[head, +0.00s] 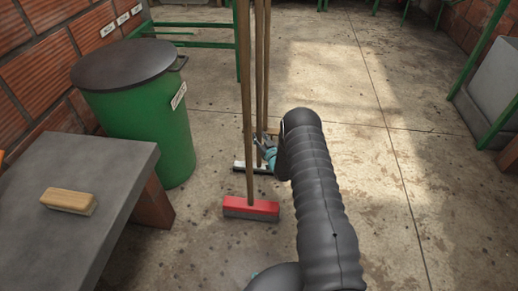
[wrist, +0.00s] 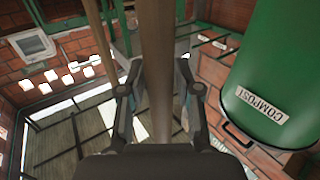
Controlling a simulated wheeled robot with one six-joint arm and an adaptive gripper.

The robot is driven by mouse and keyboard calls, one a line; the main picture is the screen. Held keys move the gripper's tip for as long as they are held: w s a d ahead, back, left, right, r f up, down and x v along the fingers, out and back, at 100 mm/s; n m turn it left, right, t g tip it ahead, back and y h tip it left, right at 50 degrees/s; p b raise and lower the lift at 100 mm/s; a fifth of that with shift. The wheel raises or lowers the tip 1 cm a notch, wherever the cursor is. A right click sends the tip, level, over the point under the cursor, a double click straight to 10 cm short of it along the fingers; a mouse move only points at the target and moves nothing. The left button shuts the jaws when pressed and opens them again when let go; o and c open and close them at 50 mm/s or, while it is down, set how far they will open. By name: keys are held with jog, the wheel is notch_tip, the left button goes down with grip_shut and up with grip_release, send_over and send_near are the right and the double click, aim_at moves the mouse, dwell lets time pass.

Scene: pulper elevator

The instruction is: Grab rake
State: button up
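Several long wooden handles stand upright close together in the head view. The front one ends in a red broom head (head: 251,208), and another ends in a black and white squeegee-like head (head: 252,168). A third handle (head: 267,70) runs down behind my arm; its lower end is mostly hidden, so I cannot tell if it is the rake. My gripper (head: 262,144) is low among the handles. In the wrist view my gripper (wrist: 158,92) is open, with a wooden handle (wrist: 158,45) between its fingers and small gaps beside it. Another handle (wrist: 103,50) passes outside the left finger.
A green compost bin (head: 145,125) with a dark lid stands left of the handles. A grey table (head: 100,215) with a wooden brush (head: 68,201) is at the front left. A grey block-like basin (head: 492,88) stands at the right. The concrete floor between is clear.

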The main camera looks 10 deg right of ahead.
grip_shut()
jog(key=shift+r, duration=0.15)
